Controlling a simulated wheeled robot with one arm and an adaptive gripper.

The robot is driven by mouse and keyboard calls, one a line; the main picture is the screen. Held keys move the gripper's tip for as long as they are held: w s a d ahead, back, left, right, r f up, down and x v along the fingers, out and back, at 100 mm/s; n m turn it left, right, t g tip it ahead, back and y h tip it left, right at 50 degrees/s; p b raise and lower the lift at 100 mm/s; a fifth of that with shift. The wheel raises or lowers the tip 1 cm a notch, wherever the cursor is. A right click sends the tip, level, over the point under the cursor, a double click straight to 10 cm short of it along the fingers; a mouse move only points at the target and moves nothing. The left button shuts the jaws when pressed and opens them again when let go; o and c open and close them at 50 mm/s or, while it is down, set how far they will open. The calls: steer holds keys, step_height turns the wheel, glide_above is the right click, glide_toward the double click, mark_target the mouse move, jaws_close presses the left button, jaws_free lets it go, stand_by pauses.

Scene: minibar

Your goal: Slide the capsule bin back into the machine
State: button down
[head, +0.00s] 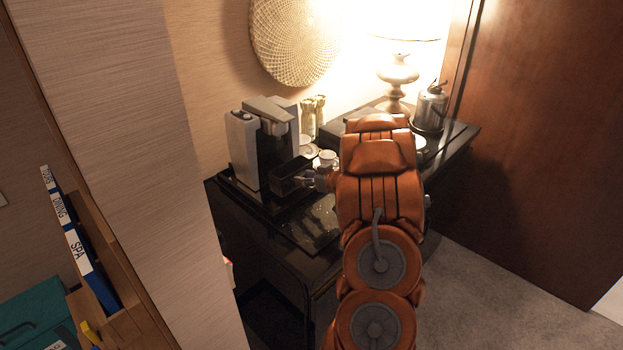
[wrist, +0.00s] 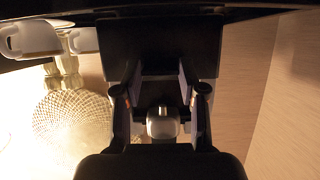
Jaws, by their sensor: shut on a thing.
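The coffee machine (head: 262,140), silver and dark, stands on the black counter against the wall. The dark, box-shaped capsule bin (head: 288,182) is low at the machine's front right side. My gripper (head: 318,179) is at the bin's right end and shut on it. In the wrist view the picture is upside down; the dark bin (wrist: 160,42) fills the top middle, with my gripper's fingers (wrist: 165,85) on either side of its near end. How far the bin sits inside the machine cannot be told. My arm hides part of the counter.
White cups (head: 326,158) stand behind the bin, and also show in the wrist view (wrist: 36,40). A lamp (head: 397,80) and a metal kettle (head: 430,108) are at the back right. The black counter (head: 300,232) is bare in front of the bin. A wall edge stands at left.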

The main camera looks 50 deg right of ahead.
steer(key=shift+w+r+p, duration=0.15)
steer(key=shift+w+p, duration=0.15)
steer(key=shift+w, duration=0.85)
steer(key=shift+p, duration=0.75)
stand_by(0.9)
steer(key=shift+w+d, duration=0.1)
steer(key=shift+w, duration=4.75)
stand_by(0.3)
